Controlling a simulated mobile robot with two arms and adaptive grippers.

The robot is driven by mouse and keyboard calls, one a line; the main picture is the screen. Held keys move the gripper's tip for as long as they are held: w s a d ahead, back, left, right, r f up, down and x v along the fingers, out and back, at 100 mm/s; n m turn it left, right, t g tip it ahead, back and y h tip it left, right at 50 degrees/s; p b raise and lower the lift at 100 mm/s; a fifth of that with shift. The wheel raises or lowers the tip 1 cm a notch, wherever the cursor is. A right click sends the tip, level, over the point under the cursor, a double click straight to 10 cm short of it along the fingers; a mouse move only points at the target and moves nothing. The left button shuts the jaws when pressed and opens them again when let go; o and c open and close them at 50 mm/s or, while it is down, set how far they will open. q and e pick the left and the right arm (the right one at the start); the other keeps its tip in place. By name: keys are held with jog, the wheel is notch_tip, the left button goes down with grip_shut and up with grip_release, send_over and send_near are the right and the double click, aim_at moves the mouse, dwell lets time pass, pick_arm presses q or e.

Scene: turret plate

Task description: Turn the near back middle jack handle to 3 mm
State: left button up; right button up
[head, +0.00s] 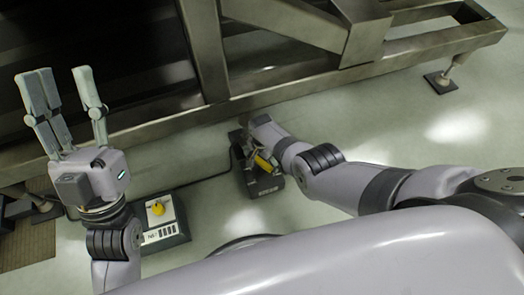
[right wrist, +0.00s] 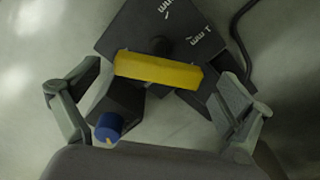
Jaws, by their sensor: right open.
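The jack is a dark block (right wrist: 125,38) with white "mm" marks on its top in the right wrist view. Its yellow bar handle (right wrist: 158,70) lies across the block, tilted slightly down to the right. The handle also shows in the head view (head: 263,163), partly hidden by my right gripper. My right gripper (right wrist: 160,80) is open, with one finger beyond each end of the handle and gaps between. I cannot read the handle's setting. My left gripper (head: 66,88) is open and empty, raised at the left of the head view.
A blue knob (right wrist: 109,127) sits on a dark part near the jack. A metal frame (head: 135,134) runs behind the jack. A dark cable (right wrist: 240,35) lies beside it.

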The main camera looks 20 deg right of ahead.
notch_tip(320, 180, up, 12)
jog(key=shift+f, duration=0.15)
dwell(0.7)
jog(key=shift+s, duration=0.1)
